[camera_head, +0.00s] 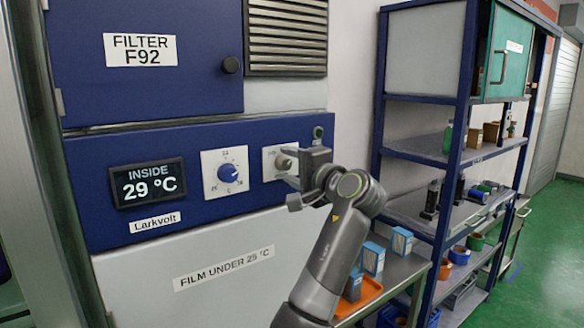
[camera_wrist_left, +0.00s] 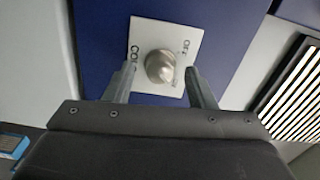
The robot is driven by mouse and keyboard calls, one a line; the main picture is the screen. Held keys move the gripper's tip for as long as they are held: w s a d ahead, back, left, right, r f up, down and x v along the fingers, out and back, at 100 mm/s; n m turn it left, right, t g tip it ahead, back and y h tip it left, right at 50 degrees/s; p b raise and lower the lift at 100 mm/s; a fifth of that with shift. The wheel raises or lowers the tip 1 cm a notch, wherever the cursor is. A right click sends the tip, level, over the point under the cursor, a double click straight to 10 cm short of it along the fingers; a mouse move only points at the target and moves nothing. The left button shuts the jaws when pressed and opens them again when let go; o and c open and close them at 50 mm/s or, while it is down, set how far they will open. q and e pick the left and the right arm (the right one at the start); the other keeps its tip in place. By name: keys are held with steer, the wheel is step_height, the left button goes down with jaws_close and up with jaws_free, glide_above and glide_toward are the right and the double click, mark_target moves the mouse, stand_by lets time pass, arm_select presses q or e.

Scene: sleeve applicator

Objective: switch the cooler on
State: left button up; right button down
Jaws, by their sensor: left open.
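The cooler's blue panel (camera_head: 100,228) carries a display (camera_head: 149,183) reading "INSIDE 29 °C", a blue dial (camera_head: 228,173) on a white scale plate, and a switch plate (camera_head: 268,165) to its right. In the left wrist view, the switch is a round silver knob (camera_wrist_left: 160,67) on a white plate (camera_wrist_left: 143,30); "OFF" and part of another word show beside it. My left gripper (camera_head: 288,168) is at this switch, its fingers open on either side of the knob, with no clear contact visible. My right gripper is out of view.
A small round lamp or button (camera_head: 318,132) sits above the switch. A vent grille (camera_head: 287,37) is higher up. To the right stand a low table with an orange tray (camera_head: 369,290) and blue boxes (camera_head: 373,258), and a blue-framed shelf (camera_head: 462,120). Green floor (camera_head: 550,240) is open at far right.

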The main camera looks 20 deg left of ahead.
arm_select(q)
steer(key=b+v, duration=1.1)
steer(key=v, duration=0.6)
steer(key=shift+b, duration=0.4)
steer(key=shift+d, duration=0.1)
